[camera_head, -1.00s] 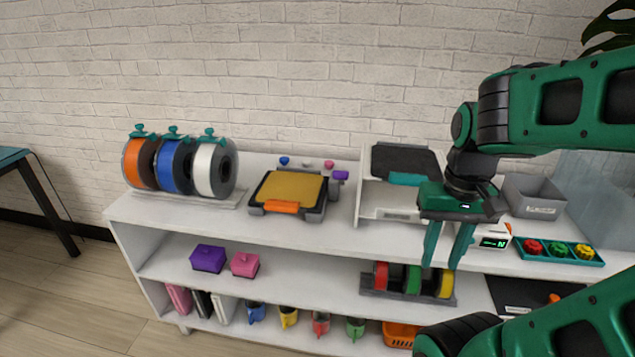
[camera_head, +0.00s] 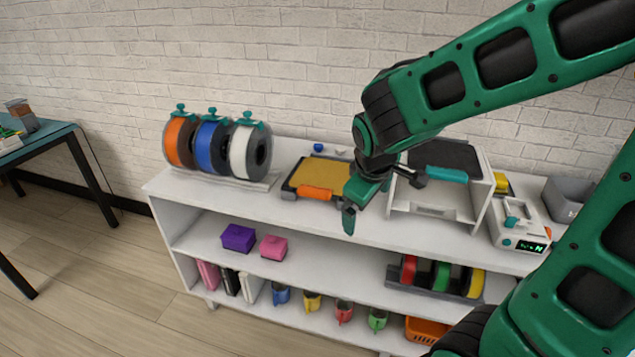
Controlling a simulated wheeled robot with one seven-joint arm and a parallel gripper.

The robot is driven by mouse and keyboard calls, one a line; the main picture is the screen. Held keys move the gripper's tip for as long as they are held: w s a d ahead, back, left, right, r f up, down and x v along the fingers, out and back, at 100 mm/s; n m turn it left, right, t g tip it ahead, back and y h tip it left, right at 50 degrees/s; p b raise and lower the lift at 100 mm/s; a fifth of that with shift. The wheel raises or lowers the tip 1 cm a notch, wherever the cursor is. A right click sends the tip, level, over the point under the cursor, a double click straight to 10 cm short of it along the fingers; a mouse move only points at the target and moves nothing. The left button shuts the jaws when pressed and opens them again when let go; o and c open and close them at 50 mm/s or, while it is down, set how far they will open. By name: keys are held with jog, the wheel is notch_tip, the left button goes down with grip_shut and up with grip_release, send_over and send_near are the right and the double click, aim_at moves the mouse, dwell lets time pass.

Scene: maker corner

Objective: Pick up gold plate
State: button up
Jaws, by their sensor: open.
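The gold plate (camera_head: 319,174) lies flat on a dark bed on the top shelf, with an orange tab (camera_head: 316,193) at its front edge. My gripper (camera_head: 349,220) is just to the right and in front of the plate, with its fingers pointing down. It is open and holds nothing that I can see. One finger hides the other in this view. My gripper and wrist cover the right end of the bed.
Spools on a rack (camera_head: 252,181) stand left of the plate. A white box with a dark plate and teal tab (camera_head: 447,174) stands to the right, beside a white device (camera_head: 517,228). Small blue and white pieces lie behind the bed. The shelf front left of my gripper is clear.

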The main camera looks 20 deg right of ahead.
jog(key=w+a+f+n+t+h, duration=0.2)
jog(key=w+a+f+n+h, duration=0.3)
jog(key=n, duration=0.6)
jog(key=n+t, duration=0.5)
jog(key=n, duration=0.7)
send_near(312, 193)
jog(key=w+d, duration=0.1)
jog(key=w+d+f, duration=0.1)
jog(key=w, duration=0.1)
jog(key=shift+w+h, duration=0.15)
jog(key=shift+h, duration=0.15)
jog(key=shift+f+x, duration=0.2)
jog(key=shift+x, duration=1.1)
jog(key=shift+f+x, duration=0.15)
jog(key=shift+x, duration=1.15)
jog(key=c, duration=1.1)
jog(key=shift+a+r, duration=0.1)
jog(key=shift+r, duration=0.1)
